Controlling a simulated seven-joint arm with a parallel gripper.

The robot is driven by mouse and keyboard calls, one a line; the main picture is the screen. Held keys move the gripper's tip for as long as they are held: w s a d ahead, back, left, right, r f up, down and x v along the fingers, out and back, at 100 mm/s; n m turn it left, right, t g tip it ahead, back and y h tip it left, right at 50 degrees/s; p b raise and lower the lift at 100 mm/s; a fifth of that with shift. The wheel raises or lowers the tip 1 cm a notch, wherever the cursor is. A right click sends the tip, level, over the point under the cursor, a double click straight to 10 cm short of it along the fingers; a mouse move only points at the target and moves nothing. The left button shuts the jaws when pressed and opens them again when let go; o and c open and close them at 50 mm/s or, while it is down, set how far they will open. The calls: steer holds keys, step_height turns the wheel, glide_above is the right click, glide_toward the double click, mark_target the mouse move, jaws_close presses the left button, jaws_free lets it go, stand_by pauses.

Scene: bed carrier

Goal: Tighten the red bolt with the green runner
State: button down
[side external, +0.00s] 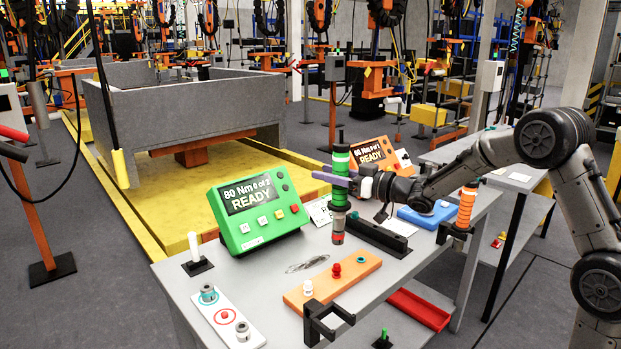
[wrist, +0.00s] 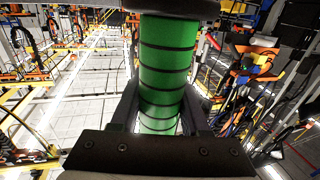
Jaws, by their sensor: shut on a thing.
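The green runner (side external: 340,193), a green and black banded tool, stands upright in the air in the side view. My gripper (side external: 336,177) is shut around its upper body. In the wrist view the green runner (wrist: 166,65) fills the middle between the fingers. Its lower end is free and appears a little above the red bolt (side external: 336,270); the exact depth between them is hard to tell. The red bolt stands upright in the orange block (side external: 355,277), between a white bolt (side external: 307,287) and a teal-ringed spot (side external: 362,260). The wrist view does not show the bolt.
A green controller (side external: 257,211) reads "80 Nm 0 of 2 READY". An orange controller (side external: 373,152) stands behind the runner. An orange runner (side external: 466,205) stands at right. A white plate (side external: 230,325) with sockets lies front left. A black bracket (side external: 326,318) stands at the table's front.

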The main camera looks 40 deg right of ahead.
steer(key=shift+r, duration=0.25)
steer(key=shift+f, duration=4.2)
stand_by(0.8)
steer(key=shift+s+f, duration=0.1)
steer(key=shift+f, duration=1.1)
stand_by(1.6)
